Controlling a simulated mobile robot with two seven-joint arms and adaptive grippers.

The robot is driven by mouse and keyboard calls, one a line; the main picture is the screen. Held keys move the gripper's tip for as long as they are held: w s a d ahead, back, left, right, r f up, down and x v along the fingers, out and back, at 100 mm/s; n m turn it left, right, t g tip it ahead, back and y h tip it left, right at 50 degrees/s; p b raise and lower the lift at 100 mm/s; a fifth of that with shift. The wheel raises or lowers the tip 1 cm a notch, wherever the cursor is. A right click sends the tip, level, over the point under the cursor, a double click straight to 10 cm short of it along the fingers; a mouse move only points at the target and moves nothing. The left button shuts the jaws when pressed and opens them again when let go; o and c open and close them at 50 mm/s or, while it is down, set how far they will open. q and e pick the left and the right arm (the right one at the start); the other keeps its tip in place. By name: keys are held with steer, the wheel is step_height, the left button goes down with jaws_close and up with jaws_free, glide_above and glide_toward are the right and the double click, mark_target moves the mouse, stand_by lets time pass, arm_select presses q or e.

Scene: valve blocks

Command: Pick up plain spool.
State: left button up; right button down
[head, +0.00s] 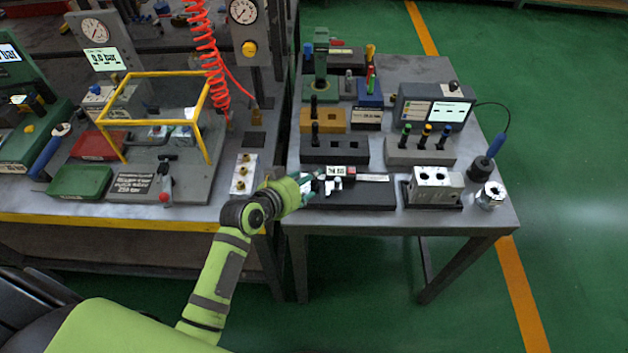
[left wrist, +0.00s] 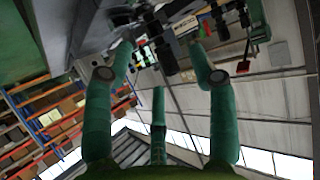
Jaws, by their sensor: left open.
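I cannot tell for certain which piece is the plain spool. A dark spool-like piece (head: 315,133) stands upright in the black rack (head: 346,158) on the right-hand table. Several more with green, yellow and blue tops (head: 426,134) stand in a grey rack (head: 402,155). Dark shapes lie beyond the fingertips. My right gripper is not in view.
A silver ported block (head: 435,183) and a silver round part (head: 490,195) sit at the table's front right. A display box (head: 433,107) stands behind the grey rack. A yellow frame (head: 160,120) and a red coiled hose (head: 208,60) are on the left bench.

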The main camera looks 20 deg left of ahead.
mark_target(314, 183)
arm_select(q)
steer(key=p+x, duration=0.1)
steer(key=x, duration=0.3)
steer(key=shift+w+d+f, duration=0.15)
steer(key=shift+w+f, duration=0.05)
steer(key=shift+w, duration=0.1)
jaws_close()
